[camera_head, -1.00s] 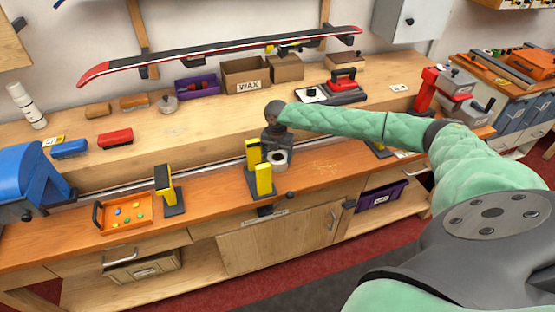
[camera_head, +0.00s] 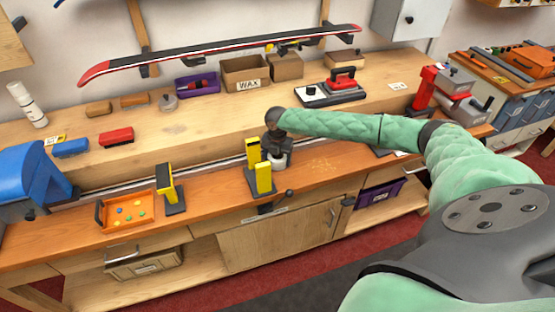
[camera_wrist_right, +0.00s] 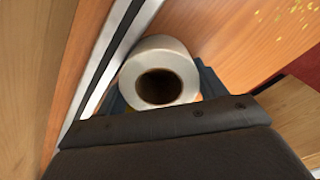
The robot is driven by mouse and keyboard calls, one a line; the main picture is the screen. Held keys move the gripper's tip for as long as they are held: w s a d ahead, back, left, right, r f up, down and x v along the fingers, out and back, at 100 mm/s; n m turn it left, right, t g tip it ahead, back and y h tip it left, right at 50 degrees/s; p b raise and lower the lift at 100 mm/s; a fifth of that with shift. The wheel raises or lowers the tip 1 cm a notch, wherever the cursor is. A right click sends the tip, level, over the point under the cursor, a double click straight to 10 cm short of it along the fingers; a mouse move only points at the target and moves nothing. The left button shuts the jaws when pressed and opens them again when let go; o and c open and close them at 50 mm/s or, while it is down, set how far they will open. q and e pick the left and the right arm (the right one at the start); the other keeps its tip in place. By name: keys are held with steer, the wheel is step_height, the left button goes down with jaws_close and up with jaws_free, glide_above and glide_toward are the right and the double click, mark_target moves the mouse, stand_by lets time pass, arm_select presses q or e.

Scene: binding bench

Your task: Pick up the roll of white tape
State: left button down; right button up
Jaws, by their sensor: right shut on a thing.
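The roll of white tape (camera_wrist_right: 158,62) shows in the right wrist view, with its dark round core facing the camera. In the head view the roll (camera_head: 279,162) is mostly covered by my right gripper (camera_head: 276,152), which points down over it. My right gripper (camera_wrist_right: 160,92) is shut on the roll, with parts of its fingers at either side. The roll is at the front orange bench strip, beside the metal rail; I cannot tell whether it touches the wood. My left gripper is not in view.
Another yellow post (camera_head: 168,185) and an orange tray (camera_head: 128,211) with small coloured pieces are further left. A red-handled iron (camera_head: 342,82) stands behind. Bench right of the gripper is clear except for shavings (camera_head: 321,164).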

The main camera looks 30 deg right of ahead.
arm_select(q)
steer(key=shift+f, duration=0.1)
arm_select(e)
steer(key=shift+r, duration=0.15)
steer(key=shift+r, duration=0.25)
arm_select(q)
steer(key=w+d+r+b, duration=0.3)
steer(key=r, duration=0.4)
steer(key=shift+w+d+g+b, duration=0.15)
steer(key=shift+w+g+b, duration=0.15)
steer(key=shift+b, duration=0.1)
arm_select(e)
step_height(320, 180, up, 9)
steer(key=shift+r, duration=0.15)
